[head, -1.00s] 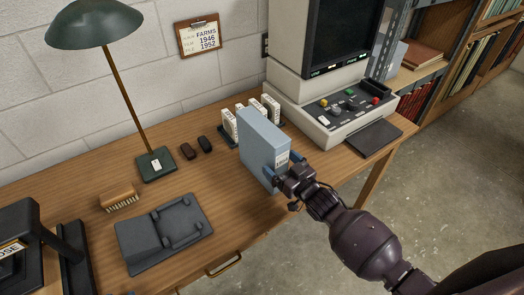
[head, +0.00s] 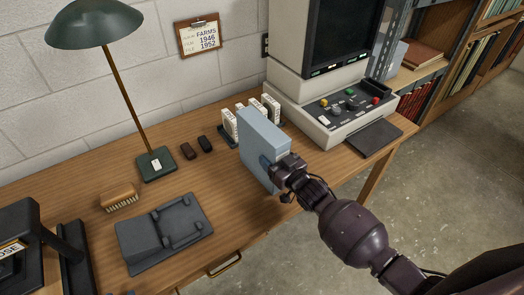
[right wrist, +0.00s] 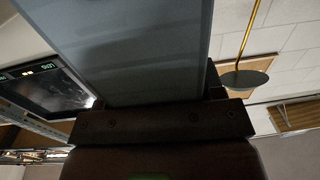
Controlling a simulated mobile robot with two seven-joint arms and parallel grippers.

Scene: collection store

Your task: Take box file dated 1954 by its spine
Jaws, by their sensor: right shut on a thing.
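A light blue box file (head: 262,137) stands upright on the wooden desk. My right gripper (head: 277,167) is shut on the near, spine end of the box file and covers the label there, so I cannot read its date now. In the right wrist view the box file (right wrist: 135,45) fills the upper middle, between the two fingers of my right gripper (right wrist: 160,97). My left gripper is not in view.
Small white boxes (head: 229,125) stand behind the box file. A microfilm reader (head: 330,112) is to its right. A green lamp (head: 155,164), a brush (head: 118,198) and a dark grey cradle (head: 165,235) are to the left. The desk (head: 215,185) is clear between.

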